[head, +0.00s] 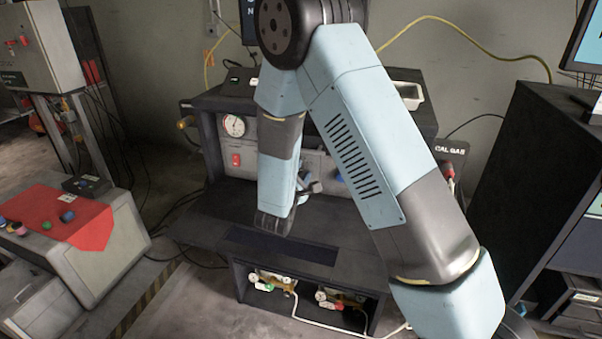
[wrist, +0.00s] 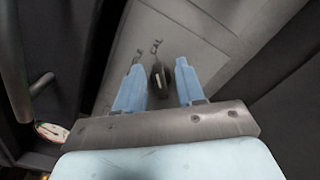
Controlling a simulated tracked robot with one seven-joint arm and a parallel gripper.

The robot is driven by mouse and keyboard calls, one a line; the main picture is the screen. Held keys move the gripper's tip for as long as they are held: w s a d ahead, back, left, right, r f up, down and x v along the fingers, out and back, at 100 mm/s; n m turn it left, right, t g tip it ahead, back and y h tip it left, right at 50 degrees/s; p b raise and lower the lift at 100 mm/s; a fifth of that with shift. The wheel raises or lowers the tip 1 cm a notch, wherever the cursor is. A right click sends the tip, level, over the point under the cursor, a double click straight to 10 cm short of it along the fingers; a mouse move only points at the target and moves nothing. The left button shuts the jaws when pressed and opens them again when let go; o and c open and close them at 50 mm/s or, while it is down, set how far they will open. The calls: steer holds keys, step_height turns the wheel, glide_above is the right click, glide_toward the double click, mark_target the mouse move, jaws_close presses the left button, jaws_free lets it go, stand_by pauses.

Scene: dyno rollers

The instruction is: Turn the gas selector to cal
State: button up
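In the wrist view, a small dark selector knob (wrist: 157,78) with a pale mark on it stands on a grey panel (wrist: 195,40). My gripper (wrist: 160,75) is open, with one light-blue finger on each side of the knob. I see gaps between the knob and both fingers; whether the fingertips reach past it in depth I cannot tell. In the head view, my arm covers the middle of the grey instrument panel (head: 225,160), and the knob is hidden. My gripper (head: 308,186) shows only partly there, in front of the panel.
A round gauge (head: 234,126) and a red switch (head: 236,160) are on the panel's left. A "CAL GAS" sign (head: 450,150) and a red-topped item stand at right. Valves (head: 268,281) and hoses sit in the shelf below. A dark bar (wrist: 18,70) is at left in the wrist view.

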steer(key=v, duration=1.3)
steer(key=shift+s, duration=0.25)
steer(key=s+d+r+m+g+h, duration=0.35)
steer(key=d+r+m+g, duration=0.3)
steer(key=d, duration=0.55)
steer(key=s+d+r+m+g+h, duration=0.2)
steer(key=s+d+r+m+g, duration=0.35)
steer(key=d, duration=0.55)
steer(key=s+d+r+m+g+y, duration=0.4)
steer(key=s+m+y, duration=0.1)
steer(key=s+m, duration=0.1)
steer(key=s+a+r+m+t+y, duration=0.2)
steer(key=s+r+m+t+y, duration=0.1)
steer(key=r, duration=0.5)
steer(key=s+t+y, duration=0.1)
steer(key=s+y, duration=0.1)
steer(key=y, duration=0.1)
steer(key=shift+s+a+r+m+t+y, duration=0.15)
steer(key=shift+s+a+m+t+y, duration=0.15)
steer(key=shift+s+m+y, duration=0.1)
